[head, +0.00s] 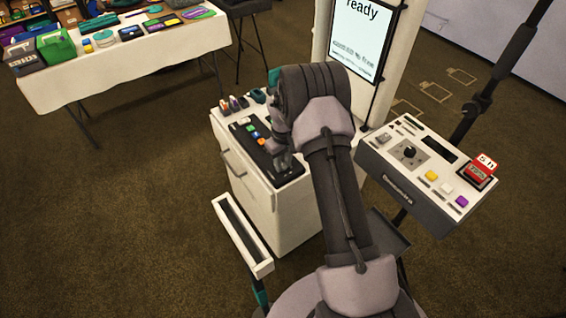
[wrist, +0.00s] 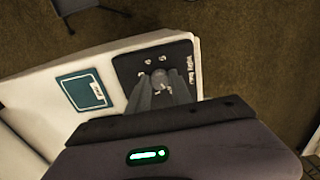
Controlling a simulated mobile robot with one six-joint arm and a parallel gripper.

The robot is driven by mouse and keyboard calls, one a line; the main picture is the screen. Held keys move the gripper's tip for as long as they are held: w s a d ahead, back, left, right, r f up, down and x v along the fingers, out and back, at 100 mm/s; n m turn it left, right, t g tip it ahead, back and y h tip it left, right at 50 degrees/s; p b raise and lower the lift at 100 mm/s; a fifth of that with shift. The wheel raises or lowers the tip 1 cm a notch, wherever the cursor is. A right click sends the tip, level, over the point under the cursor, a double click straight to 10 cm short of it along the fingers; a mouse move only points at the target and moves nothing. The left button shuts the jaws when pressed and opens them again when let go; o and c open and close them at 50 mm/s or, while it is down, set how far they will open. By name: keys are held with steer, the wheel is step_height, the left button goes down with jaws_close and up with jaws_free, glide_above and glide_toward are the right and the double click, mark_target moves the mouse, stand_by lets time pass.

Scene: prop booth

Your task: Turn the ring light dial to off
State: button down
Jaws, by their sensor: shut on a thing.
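The ring light dial (wrist: 160,76) is a small grey round knob on a black plate (wrist: 183,55) with small white marks and upside-down lettering that seems to read "Ring light". My gripper (wrist: 160,88) is shut on the dial, with one finger on each side of it. In the head view my gripper (head: 283,160) is low over the near end of a black panel on the white cabinet (head: 290,211), and the dial is hidden there. The fingers cover part of the dial and its marks, so I cannot tell which setting it points to.
A teal card (wrist: 85,92) lies beside the plate. A screen (head: 362,38) stands behind. A table of props (head: 135,60) is at far left.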

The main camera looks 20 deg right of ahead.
mark_target(283, 166)
steer(key=c, duration=1.1)
jaws_free()
steer(key=shift+c, duration=0.2)
step_height(283, 166, up, 18)
steer(key=p, duration=0.4)
steer(key=shift+f+p, duration=0.25)
steer(key=shift+p, duration=0.1)
